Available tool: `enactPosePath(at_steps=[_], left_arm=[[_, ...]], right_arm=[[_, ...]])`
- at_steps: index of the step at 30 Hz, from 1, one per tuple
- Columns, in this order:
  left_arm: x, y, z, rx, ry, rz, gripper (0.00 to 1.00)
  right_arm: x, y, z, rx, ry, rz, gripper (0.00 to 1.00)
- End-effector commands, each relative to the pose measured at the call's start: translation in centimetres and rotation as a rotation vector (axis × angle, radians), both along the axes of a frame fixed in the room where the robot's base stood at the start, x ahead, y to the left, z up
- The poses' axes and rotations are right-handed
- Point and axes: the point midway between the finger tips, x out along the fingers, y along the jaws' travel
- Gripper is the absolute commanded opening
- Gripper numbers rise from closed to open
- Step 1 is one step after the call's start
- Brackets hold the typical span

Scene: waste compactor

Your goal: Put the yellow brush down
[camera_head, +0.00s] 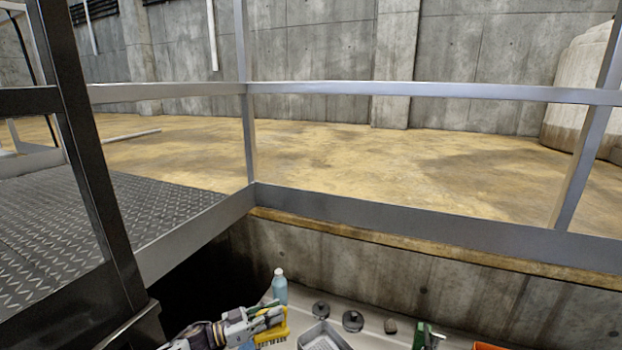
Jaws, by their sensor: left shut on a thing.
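The yellow brush (272,335) shows at the bottom of the view, its bristles facing down. My left gripper (262,317) is shut on the yellow brush, with green parts showing around its fingers. The brush is over or beside the pale work surface, and I cannot tell whether it touches that surface. My right gripper is not in view.
The pale surface (378,321) holds a light blue bottle (280,287), a grey tray (323,337), dark round pieces (353,321) and a green item (421,336). An orange item (488,346) is at the bottom edge. A metal railing (400,222) stands behind.

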Motion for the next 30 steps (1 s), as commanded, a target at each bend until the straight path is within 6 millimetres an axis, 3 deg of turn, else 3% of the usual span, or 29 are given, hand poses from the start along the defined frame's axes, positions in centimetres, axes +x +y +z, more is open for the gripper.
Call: enactPosePath(at_steps=[8, 14, 30], left_arm=[[1.5, 0.5, -0.3, -0.002, 0.000, 0.081, 0.00], [2.3, 0.0, 0.9, -0.001, -0.003, 0.134, 0.00], [5.4, -1.2, 10.8, -0.002, -0.005, 0.322, 0.00]], right_arm=[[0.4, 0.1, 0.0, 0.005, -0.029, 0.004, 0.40], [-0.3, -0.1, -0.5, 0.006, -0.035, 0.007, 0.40], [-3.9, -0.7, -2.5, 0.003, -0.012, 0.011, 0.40]])
